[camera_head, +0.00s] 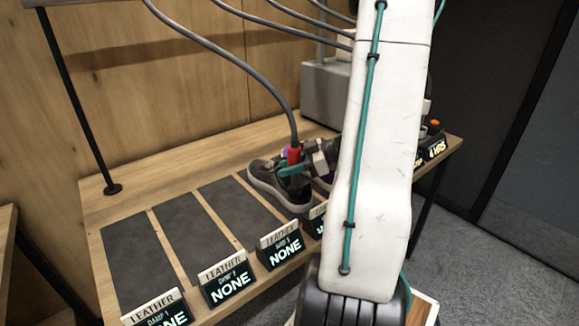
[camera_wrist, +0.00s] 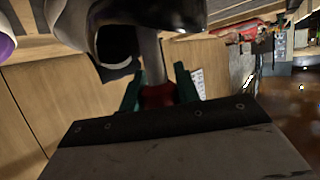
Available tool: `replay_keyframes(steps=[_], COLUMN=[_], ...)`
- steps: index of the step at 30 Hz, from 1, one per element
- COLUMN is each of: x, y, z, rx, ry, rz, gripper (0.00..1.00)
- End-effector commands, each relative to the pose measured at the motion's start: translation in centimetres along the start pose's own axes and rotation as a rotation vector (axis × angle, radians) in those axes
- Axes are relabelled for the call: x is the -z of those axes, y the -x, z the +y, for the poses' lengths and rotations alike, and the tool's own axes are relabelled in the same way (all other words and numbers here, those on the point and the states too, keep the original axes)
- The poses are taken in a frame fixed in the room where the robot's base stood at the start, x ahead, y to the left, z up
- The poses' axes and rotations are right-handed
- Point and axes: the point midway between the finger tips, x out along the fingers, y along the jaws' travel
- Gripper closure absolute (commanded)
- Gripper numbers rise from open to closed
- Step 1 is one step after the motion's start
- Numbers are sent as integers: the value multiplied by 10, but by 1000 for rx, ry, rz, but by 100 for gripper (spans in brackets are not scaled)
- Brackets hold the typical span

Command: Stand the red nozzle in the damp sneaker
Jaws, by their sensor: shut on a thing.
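The red nozzle (camera_head: 294,156) hangs on a grey hose in the head view, at the opening of a dark grey sneaker (camera_head: 262,178) with a pale sole. My gripper (camera_head: 290,171) has teal fingers closed around the nozzle. How deep the tube reaches is hidden.
Several dark mats lie on the wooden bench (camera_head: 125,200), with label signs (camera_head: 228,283) along its front edge. The left mats are bare. A grey box (camera_head: 325,90) with hoses stands behind. My white arm blocks the right part of the bench.

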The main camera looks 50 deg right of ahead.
Motion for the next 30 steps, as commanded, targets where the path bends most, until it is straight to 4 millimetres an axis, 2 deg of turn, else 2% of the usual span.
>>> replay_keyframes(steps=[8,9,11,22,26,30], x=[-2,-3,-2,2,1,0], y=[-1,-1,-1,2,21,52], z=[0,0,0,1,1,1], rx=[0,0,-1,-2,-6,-6], ry=[-1,0,0,2,1,1], rz=[0,0,0,-1,-1,-1], gripper=[100,63,46,46,46,46])
